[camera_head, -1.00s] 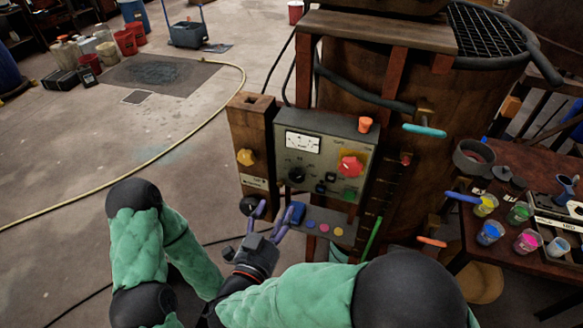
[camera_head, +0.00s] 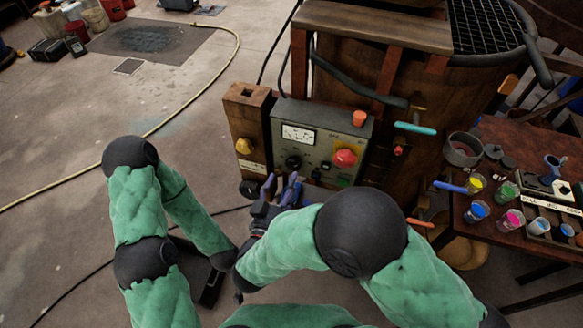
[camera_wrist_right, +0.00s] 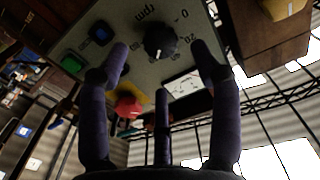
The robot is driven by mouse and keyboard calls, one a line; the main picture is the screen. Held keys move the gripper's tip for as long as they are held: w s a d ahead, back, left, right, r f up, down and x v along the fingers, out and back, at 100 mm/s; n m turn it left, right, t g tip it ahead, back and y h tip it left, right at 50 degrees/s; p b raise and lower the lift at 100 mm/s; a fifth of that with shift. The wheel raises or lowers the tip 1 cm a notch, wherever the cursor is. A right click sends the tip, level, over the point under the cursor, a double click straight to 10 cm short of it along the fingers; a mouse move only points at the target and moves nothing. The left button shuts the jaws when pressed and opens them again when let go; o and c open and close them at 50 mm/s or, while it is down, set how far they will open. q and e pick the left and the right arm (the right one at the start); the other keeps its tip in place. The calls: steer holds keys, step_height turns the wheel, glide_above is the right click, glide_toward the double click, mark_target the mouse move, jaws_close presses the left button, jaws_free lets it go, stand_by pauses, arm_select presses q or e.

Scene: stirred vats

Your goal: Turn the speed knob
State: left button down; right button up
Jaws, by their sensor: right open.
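The grey control panel (camera_head: 325,133) has a dial meter (camera_head: 298,134), and the black speed knob (camera_head: 292,162) sits below the meter. In the right wrist view the knob (camera_wrist_right: 160,40) is marked "rpm" and has numbers around it. My right gripper (camera_head: 281,187) is just below the knob in the head view, its purple fingers spread and empty. In the wrist view two fingertips lie to the left and right of the knob, and a third is below it; whether they touch it I cannot tell. My left arm hangs at the left; its gripper (camera_head: 211,288) is dark and unclear.
A red knob (camera_head: 345,158) and a green button (camera_head: 345,181) are on the panel near my fingers. An orange cap (camera_head: 359,118) stands on top. A wooden post with a yellow knob (camera_head: 244,146) is left of it. Paint cups stand on a table (camera_head: 520,150) at right.

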mark_target(292, 167)
steer(key=shift+b+x, duration=0.3)
steer(key=shift+x, duration=2.5)
steer(key=c, duration=1.1)
